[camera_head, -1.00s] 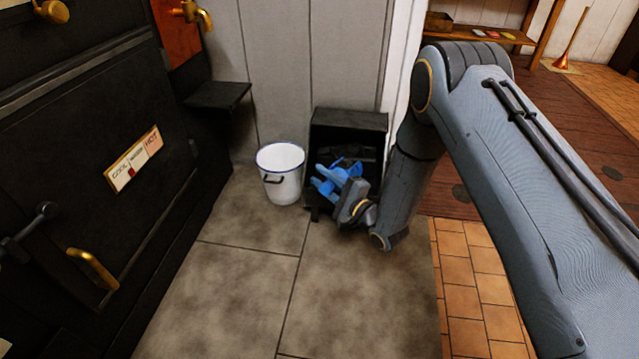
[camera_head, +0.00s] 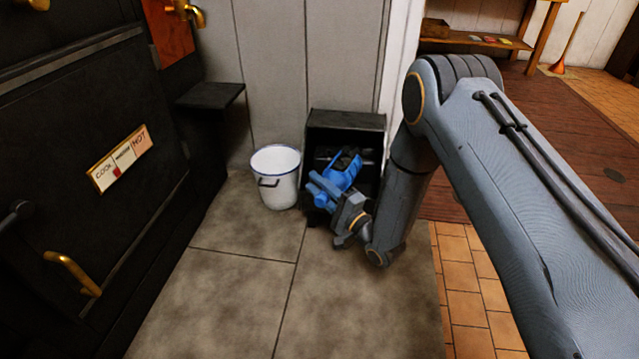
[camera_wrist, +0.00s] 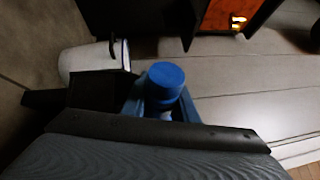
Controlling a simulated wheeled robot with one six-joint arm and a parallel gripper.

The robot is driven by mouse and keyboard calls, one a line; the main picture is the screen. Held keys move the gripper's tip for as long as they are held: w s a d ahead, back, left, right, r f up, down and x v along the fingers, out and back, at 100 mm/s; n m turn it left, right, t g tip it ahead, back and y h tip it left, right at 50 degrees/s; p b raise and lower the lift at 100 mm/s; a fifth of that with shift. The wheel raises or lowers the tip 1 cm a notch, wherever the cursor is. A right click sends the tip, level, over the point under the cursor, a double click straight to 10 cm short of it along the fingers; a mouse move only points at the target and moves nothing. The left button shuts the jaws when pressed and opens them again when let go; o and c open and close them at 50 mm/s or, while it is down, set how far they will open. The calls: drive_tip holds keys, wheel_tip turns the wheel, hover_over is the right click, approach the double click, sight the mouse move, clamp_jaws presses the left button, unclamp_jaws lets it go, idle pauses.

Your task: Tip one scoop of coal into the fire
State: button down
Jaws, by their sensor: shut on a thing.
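My gripper (camera_head: 335,180), blue, is low at the front of the black coal bin (camera_head: 345,121) against the wall. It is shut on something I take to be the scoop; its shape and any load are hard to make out. In the wrist view a round blue end (camera_wrist: 165,78) shows between the blue jaws, and I cannot tell whether it is the scoop's handle. Coal inside the bin is too dark to make out. The black stove (camera_head: 60,120) stands at the left with a brass handle (camera_head: 75,272) low on its front. No fire shows.
A white bucket (camera_head: 276,180) with a blue rim stands just left of the bin. A COOL-to-HOT gauge (camera_head: 120,160) is on the stove. The grey tiled floor (camera_head: 230,300) in front is clear.

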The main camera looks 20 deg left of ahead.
drive_tip(key=s+r+p, duration=0.5)
drive_tip(key=s+p, duration=0.4)
drive_tip(key=s, duration=0.2)
drive_tip(key=s+r+n+p, duration=0.1)
drive_tip(key=s+r+p, duration=0.5)
drive_tip(key=s+p, duration=0.4)
drive_tip(key=shift+s+a, duration=0.2)
drive_tip(key=shift+s, duration=0.9)
idle(0.5)
